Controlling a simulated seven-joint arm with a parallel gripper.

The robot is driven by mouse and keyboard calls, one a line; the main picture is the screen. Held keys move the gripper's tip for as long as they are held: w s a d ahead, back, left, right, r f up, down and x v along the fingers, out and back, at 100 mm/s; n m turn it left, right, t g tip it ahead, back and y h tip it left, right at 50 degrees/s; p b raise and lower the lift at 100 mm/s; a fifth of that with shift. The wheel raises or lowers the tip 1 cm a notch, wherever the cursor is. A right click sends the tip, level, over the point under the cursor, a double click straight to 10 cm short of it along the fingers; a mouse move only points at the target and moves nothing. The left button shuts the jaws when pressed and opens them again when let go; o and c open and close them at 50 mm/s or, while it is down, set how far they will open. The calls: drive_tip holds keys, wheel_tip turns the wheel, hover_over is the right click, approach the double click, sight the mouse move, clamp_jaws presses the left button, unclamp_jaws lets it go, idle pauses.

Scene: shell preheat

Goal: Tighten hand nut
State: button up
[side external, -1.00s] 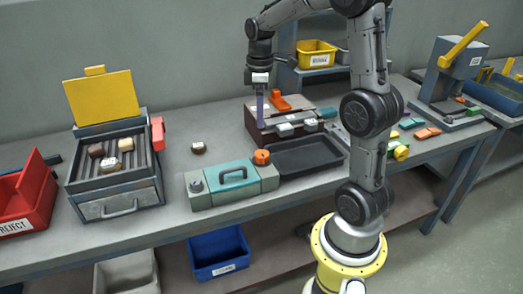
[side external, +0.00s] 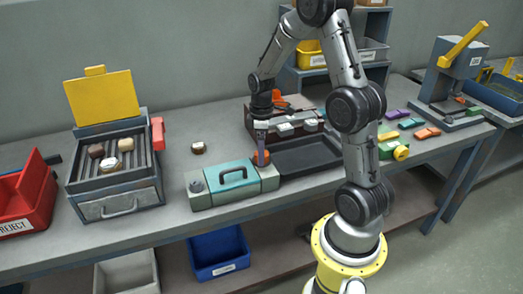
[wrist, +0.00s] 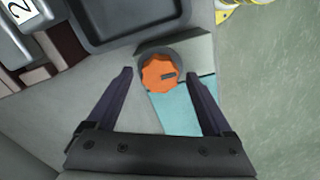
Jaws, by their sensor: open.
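The hand nut is an orange, lobed knob (wrist: 165,75) on the grey end of a teal-topped fixture (side external: 231,174). In the wrist view it lies between and a little beyond the fingertips of my gripper (wrist: 160,73), which is open with one dark finger on each side. In the side view my gripper (side external: 261,158) points down at the knob and partly covers it. I cannot tell from the frames whether a finger touches the knob. The fixture's teal cover also shows in the wrist view (wrist: 182,112), below the knob.
A dark empty tray (side external: 308,156) lies just right of the fixture. A brown rack with grey parts (side external: 285,130) stands behind. An open box with a yellow lid (side external: 102,97) and a red reject bin (side external: 30,195) are to the left. Bench space left of the fixture is mostly clear.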

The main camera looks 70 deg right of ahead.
drive_tip(key=shift+f, duration=0.15)
clamp_jaws()
idle(0.4)
drive_tip(key=shift+m, duration=0.5)
drive_tip(key=m, duration=0.3)
drive_tip(key=shift+m, duration=0.4)
drive_tip(key=m, duration=0.4)
drive_tip(key=shift+m, duration=0.3)
drive_tip(key=m, duration=0.8)
drive_tip(key=shift+m, duration=0.5)
